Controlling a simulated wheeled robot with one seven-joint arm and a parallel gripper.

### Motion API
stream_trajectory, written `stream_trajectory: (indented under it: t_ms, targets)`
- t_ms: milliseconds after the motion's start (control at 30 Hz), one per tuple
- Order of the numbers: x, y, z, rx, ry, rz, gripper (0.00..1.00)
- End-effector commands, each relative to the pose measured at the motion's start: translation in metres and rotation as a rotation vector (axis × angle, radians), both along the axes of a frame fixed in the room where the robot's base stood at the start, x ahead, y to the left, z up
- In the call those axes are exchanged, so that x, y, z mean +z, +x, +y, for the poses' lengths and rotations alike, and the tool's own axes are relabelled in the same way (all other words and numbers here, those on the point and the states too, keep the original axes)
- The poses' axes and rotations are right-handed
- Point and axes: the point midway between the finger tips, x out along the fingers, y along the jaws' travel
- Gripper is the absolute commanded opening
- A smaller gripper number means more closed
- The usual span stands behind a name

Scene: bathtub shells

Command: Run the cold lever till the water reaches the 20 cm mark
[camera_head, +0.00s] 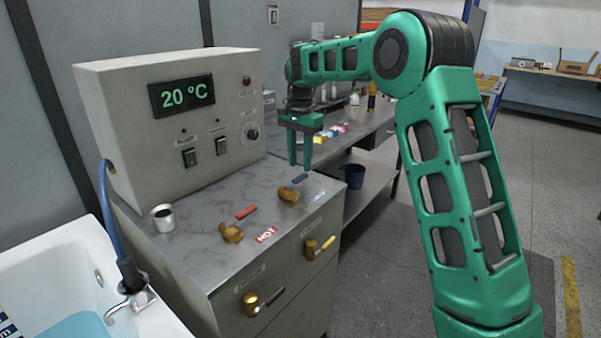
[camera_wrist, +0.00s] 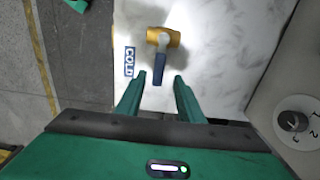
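The cold lever has a brass body (camera_head: 289,194) and a blue handle (camera_head: 300,178), on the steel counter's right part. In the wrist view its blue handle (camera_wrist: 159,70) points toward my gripper, beside a COLD label (camera_wrist: 129,62). My gripper (camera_head: 300,166) is open and empty, fingers pointing down over the lever. In the wrist view its fingertips (camera_wrist: 158,76) appear on either side of the handle's end; contact is not visible. The white tub (camera_head: 40,262) holds light blue water (camera_head: 78,326). A strip with blue marks (camera_head: 8,326) is cut off at the left edge; its numbers are unreadable.
The hot lever (camera_head: 232,233), with a red handle, sits left of the cold one near a HOT label (camera_head: 266,235). A control box (camera_head: 170,120) reads 20 °C. A metal cup (camera_head: 163,218) stands near the tub. A tap (camera_head: 130,290) is on the tub rim. Two drain-like valves (camera_head: 320,248) project from the cabinet front.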

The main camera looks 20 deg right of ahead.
Motion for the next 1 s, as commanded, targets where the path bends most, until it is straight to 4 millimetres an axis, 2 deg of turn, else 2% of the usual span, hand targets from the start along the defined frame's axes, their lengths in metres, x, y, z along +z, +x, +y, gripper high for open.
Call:
stream_trajectory:
  t_ms: [100,300,667,800,900,933,1000]
  targets:
    - [-0.018,-0.001,-0.001,-0.002,0.0,0.002,0.34]
    - [-0.036,0.0,0.0,0.0,0.0,0.0,0.34]
    - [-0.04,0.0,0.0,0.0,0.001,-0.001,0.34]
    - [-0.04,0.0,0.0,0.0,0.0,-0.001,0.01]
    - [-0.04,0.0,0.0,0.0,0.0,-0.002,0.0]
    - [-0.039,0.0,-0.007,0.0,0.0,-0.002,0.0]
    - [-0.039,0.001,-0.004,-0.002,0.0,-0.004,0.0]
